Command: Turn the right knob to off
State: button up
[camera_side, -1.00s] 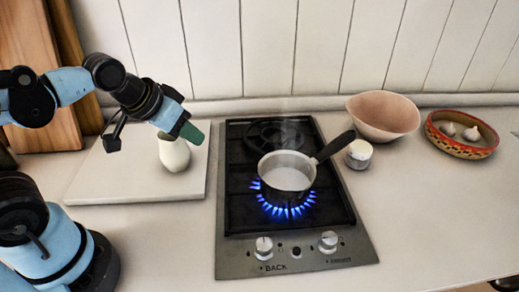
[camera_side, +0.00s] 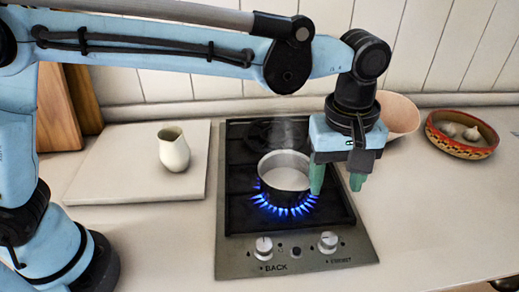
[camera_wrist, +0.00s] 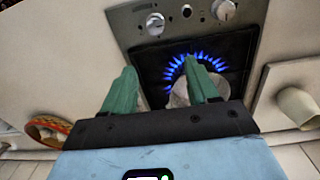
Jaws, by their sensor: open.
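The right knob (camera_side: 328,242) is a round silver knob at the front right of the cooktop (camera_side: 228,250); it is at the left of the two knobs in the wrist view (camera_wrist: 155,24). The left knob (camera_side: 264,247) looks alike. I cannot make out their exact angles. Blue flames (camera_side: 285,210) burn under a small pot (camera_side: 284,180), also seen in the wrist view (camera_wrist: 180,96). My gripper (camera_side: 337,187) has green fingers pointing down, apart and empty. It is above the right side of the cooktop, behind and apart from the right knob. It hides the pot's handle.
A white jug (camera_side: 174,152) stands on a pale board (camera_side: 110,175) at the left. A pink bowl (camera_side: 400,114) is partly hidden behind my gripper. A patterned bowl (camera_side: 462,150) with garlic is at the right. The counter (camera_side: 430,230) right of the cooktop is clear.

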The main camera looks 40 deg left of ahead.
aim_at(329, 235)
jog(key=f, duration=0.4)
jog(key=d+f, duration=0.1)
jog(key=f, duration=0.8)
jog(key=shift+s+d, duration=0.25)
jog(key=shift+d, duration=0.1)
jog(key=shift+c, duration=0.4)
jog(key=shift+r, duration=0.1)
jog(key=c, duration=1)
